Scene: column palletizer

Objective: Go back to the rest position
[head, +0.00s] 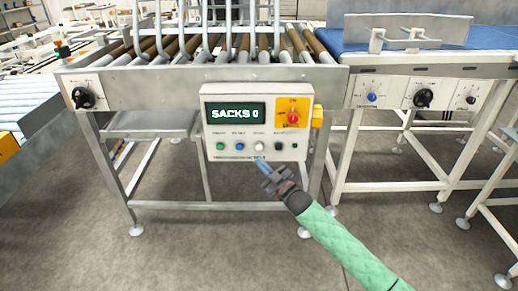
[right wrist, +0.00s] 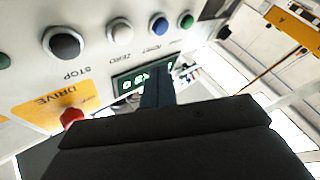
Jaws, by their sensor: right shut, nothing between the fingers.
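My right gripper (head: 261,165) is shut and empty, with its fingertips close to the lower edge of the control box (head: 209,146). I cannot tell whether they touch it. The box's display (head: 237,114) reads "SACKS 0". Below the display is a row of buttons, among them a blue one (head: 239,146) and a white one (head: 258,146). A red knob (head: 293,117) sits on a yellow plate. In the right wrist view the panel appears upside down, and the shut fingers (right wrist: 157,88) partly cover the display (right wrist: 130,82). My left gripper is out of view.
The box hangs on the front of a roller conveyor (head: 150,88). A blue belt conveyor (head: 345,42) with a knob panel stands to the right. Another roller line (head: 25,103) is at the left. The floor (head: 200,250) in front is clear.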

